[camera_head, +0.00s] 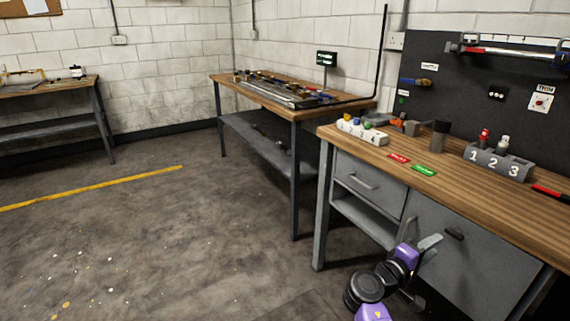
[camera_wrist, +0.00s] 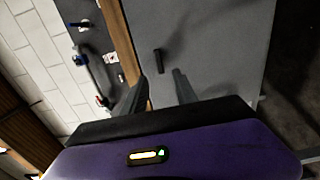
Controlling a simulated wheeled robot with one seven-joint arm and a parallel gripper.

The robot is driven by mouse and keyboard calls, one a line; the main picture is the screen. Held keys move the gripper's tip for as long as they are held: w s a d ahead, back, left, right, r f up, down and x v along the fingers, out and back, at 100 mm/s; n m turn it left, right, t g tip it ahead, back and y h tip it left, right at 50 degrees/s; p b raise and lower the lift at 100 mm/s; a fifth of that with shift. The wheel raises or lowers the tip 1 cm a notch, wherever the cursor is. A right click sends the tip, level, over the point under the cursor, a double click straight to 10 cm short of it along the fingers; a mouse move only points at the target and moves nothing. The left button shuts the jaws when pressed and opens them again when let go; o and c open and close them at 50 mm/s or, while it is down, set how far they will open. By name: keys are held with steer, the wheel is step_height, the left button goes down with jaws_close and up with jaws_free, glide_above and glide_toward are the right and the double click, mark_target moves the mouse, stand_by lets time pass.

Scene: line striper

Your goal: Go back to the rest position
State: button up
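My gripper (camera_head: 424,268) is at the lower right of the head view, low in front of the grey cabinet (camera_head: 463,268) under the near workbench. My purple and black arm links are beside it. In the wrist view, the two dark fingers of my gripper (camera_wrist: 160,84) stand apart with nothing between them. The cabinet door (camera_wrist: 210,50) and its dark handle (camera_wrist: 158,61) lie beyond the fingertips. I cannot tell how far the fingertips are from the door.
The near workbench top (camera_head: 465,203) holds a numbered white block (camera_head: 362,132), a grey numbered holder (camera_head: 497,162), and red and green labels. A dark tool panel (camera_head: 480,100) stands behind. Another bench (camera_head: 300,114) is farther back. The floor (camera_head: 150,240) at left is open.

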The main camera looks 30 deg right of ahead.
steer(key=w+a+f+n+t+y, duration=0.2)
steer(key=w+a+t+y, duration=0.3)
steer(key=w+a+t, duration=0.25)
steer(key=s+a+f+t+y+p, duration=0.1)
steer(key=s+a+t+y+p, duration=0.2)
steer(key=a, duration=0.5)
steer(key=s+a+t+y, duration=0.35)
steer(key=s+a, duration=0.25)
steer(key=a, duration=0.3)
steer(key=s+a+r+m+y+p, duration=0.1)
steer(key=s+a+r, duration=0.3)
steer(key=s, duration=0.5)
steer(key=s+a+r+m+y+p, duration=0.1)
steer(key=s+a+r+y+p, duration=0.2)
steer(key=s, duration=0.7)
steer(key=s+a+r+m+y+p, duration=0.1)
steer(key=s+a+r+y+p, duration=0.1)
steer(key=s+a+r, duration=0.3)
steer(key=s+a, duration=0.1)
steer(key=s, duration=0.3)
steer(key=shift+s+a+g, duration=0.3)
steer(key=shift+s+g, duration=0.1)
steer(key=shift+y, duration=0.25)
